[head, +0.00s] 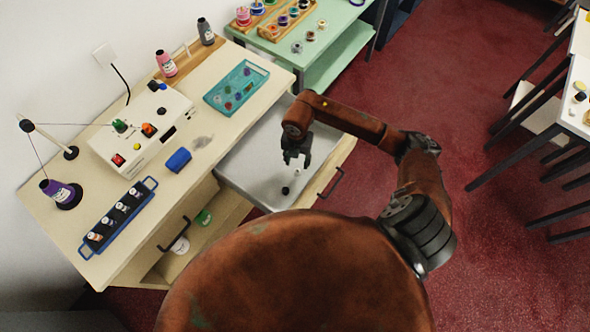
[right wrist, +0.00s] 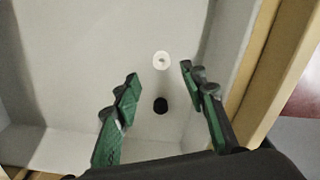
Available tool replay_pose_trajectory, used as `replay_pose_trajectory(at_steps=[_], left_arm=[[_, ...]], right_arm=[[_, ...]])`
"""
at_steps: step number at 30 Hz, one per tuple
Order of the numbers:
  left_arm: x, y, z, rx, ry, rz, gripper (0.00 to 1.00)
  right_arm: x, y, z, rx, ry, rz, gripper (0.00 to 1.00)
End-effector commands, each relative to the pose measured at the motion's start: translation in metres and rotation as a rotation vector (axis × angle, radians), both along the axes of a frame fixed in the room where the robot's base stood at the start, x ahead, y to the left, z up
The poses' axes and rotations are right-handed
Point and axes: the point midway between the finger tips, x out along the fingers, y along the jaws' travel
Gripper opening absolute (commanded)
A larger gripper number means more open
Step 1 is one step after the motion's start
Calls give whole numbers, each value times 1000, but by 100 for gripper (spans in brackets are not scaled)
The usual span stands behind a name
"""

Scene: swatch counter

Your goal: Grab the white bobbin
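The white bobbin (right wrist: 161,66) lies in the open drawer (head: 255,191), seen in the right wrist view ahead of my fingertips and between their lines. In the head view it is a small pale spot just below my right gripper (head: 296,163). A black bobbin (right wrist: 161,105) lies near it, closer to the gripper's base in the wrist view. My right gripper, also in the wrist view (right wrist: 159,72), is open and empty above the drawer floor. My left gripper is not in view.
The drawer's wooden front with a dark handle (head: 331,183) is beside the gripper. On the counter are a teal tray (head: 214,99), a blue bobbin rack (head: 86,252) and a blue block (head: 178,160). Most of the drawer floor is clear.

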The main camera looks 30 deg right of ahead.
Motion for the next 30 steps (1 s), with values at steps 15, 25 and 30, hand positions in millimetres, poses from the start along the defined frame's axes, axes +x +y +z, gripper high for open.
replay_pose_trajectory(at_steps=[15, 25, 30], left_arm=[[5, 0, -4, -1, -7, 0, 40], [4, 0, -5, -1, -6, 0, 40], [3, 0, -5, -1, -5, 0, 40]], right_arm=[[-5, 1, -58, 3, 3, 0, 39], [-5, 0, -70, 1, -1, -1, 39], [-5, 0, -70, 1, -1, -1, 27]])
